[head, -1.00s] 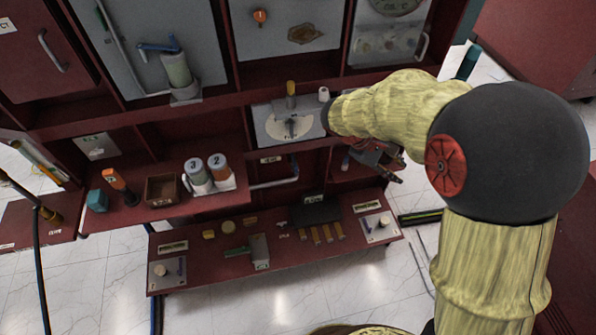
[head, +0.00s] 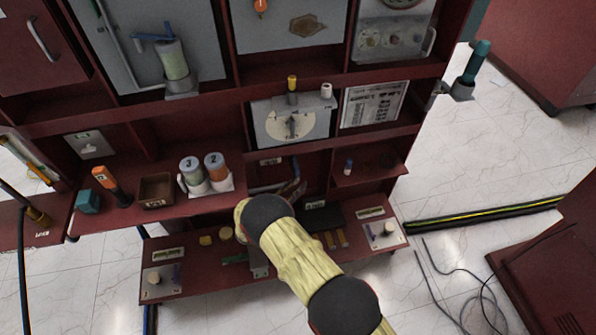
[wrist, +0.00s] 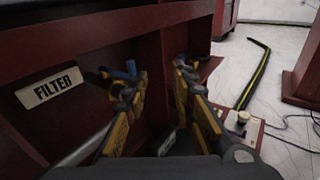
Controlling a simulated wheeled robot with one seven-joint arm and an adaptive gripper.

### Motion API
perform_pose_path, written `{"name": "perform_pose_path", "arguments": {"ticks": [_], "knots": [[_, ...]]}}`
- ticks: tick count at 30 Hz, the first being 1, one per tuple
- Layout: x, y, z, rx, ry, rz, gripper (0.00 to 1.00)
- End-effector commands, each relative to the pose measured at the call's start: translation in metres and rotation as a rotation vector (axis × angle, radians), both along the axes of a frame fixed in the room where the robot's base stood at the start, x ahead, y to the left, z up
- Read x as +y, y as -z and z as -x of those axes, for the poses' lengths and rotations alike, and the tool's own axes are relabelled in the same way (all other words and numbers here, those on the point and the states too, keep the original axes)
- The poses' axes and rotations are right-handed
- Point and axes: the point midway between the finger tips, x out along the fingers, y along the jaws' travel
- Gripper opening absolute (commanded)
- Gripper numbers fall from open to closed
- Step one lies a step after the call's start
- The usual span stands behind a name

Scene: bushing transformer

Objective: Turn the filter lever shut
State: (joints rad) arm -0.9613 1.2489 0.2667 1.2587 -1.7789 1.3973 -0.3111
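The white FILTER label (wrist: 52,88) is on the dark red panel at the left of the wrist view. A blue piece (wrist: 130,69), which looks like the filter lever, shows just beyond the left fingertip. Its lower part and its valve are hidden behind that finger. My gripper (wrist: 160,82) has its two yellow-padded fingers wide apart, with nothing visibly held between them. I cannot tell whether the left finger touches the lever. In the head view, the pipe bay with a small label (head: 270,161) is just above my arm, which largely hides my gripper and the lever.
A red shelf edge (wrist: 100,35) runs close above the fingers. In the head view, two numbered canisters (head: 204,173) stand left of the bay. A low bench (head: 205,280) with blocks and knobs lies below. The floor at right holds a black-yellow strip (head: 485,213) and loose cables.

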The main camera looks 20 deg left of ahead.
Motion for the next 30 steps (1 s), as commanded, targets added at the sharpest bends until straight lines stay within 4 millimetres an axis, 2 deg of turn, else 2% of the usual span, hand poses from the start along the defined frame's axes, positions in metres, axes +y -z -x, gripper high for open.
{"name": "perform_pose_path", "arguments": {"ticks": [3, 7, 21, 30], "knots": [[0.027, 0.001, -0.002, -0.049, -0.087, 0.054, 0.26], [0.037, 0.0, -0.008, -0.071, -0.12, 0.073, 0.26], [0.021, 0.001, -0.069, -0.071, -0.12, 0.073, 0.26], [0.019, -0.001, -0.079, -0.07, -0.121, 0.073, 0.26]]}}
